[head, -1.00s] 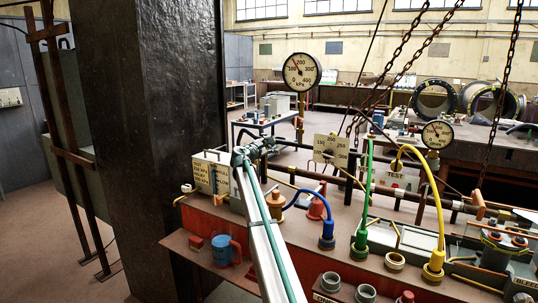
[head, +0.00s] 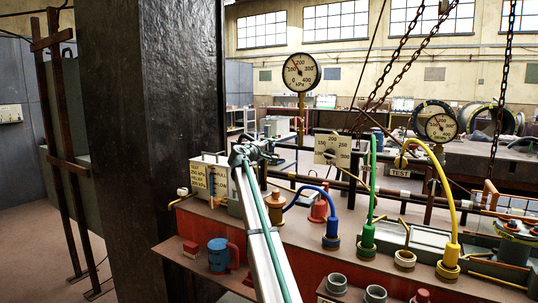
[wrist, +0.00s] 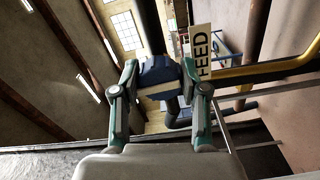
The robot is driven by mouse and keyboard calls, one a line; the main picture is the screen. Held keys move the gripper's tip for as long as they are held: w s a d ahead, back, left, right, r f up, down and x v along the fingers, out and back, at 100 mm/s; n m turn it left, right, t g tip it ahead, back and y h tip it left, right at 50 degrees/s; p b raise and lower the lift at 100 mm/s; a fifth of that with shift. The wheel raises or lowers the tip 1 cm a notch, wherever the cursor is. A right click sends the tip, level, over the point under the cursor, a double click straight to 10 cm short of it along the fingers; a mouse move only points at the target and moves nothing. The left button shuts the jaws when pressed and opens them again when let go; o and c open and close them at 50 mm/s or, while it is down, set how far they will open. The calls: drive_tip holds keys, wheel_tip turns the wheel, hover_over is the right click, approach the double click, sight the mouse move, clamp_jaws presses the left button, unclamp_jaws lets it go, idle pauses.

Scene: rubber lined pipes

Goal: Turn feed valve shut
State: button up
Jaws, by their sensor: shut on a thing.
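In the wrist view, my gripper (wrist: 160,72) has its two fingers on either side of a dark blue block-like handle (wrist: 160,80), shut on it. A cream label reading FEED (wrist: 203,52) stands just right of the handle, so it appears to be the feed valve's handle. In the head view, my gripper (head: 262,148) is at the far end of my pale arm, above the back of the red bench, beside a cream box with a printed panel. The handle is too small and covered to make out there. How far the valve is turned cannot be told.
The red bench (head: 290,268) carries a blue hose (head: 305,190), a green hose (head: 371,180) and a yellow hose (head: 447,195). A round gauge (head: 301,72) stands behind. A blue mug (head: 219,256) sits at the front left. A dark column (head: 150,130) rises at left; chains hang at right.

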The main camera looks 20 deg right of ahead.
drive_tip(key=shift+m+b, duration=0.3)
drive_tip(key=shift+m, duration=0.1)
drive_tip(key=o, duration=1.1)
drive_tip(key=shift+o, duration=0.2)
drive_tip(key=v, duration=1.2)
drive_tip(key=shift+a, duration=0.1)
